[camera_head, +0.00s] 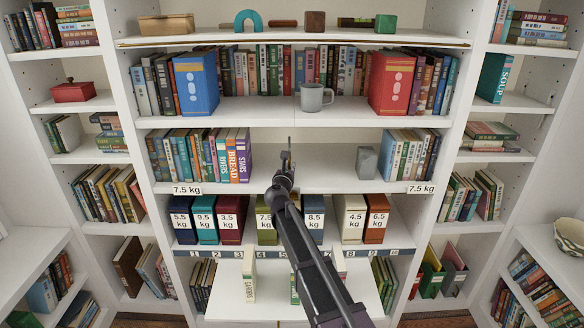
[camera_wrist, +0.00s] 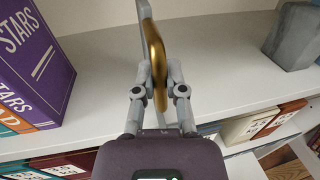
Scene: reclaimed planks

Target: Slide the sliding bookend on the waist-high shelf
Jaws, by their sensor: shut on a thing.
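The sliding bookend (camera_head: 290,143) stands upright on the waist-high shelf (camera_head: 325,180), seen almost edge-on near the middle. In the wrist view it is a thin grey plate (camera_wrist: 143,12) with a curved gold handle (camera_wrist: 154,55). My gripper (camera_head: 285,168) reaches in from the front and is shut on the gold handle; the wrist view shows its fingers (camera_wrist: 159,85) on either side of the handle. A row of books ending in the purple STARS book (camera_head: 240,155) stands to the left, with bare shelf between it and the bookend. My fingers partly hide the bookend's lower part.
A grey block (camera_head: 366,163) stands on the same shelf to the right, beside more books (camera_head: 408,157). The shelf between bookend and block is bare. Weight-labelled boxes (camera_head: 352,220) stand on the shelf below. A grey mug (camera_head: 313,98) stands on the shelf above.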

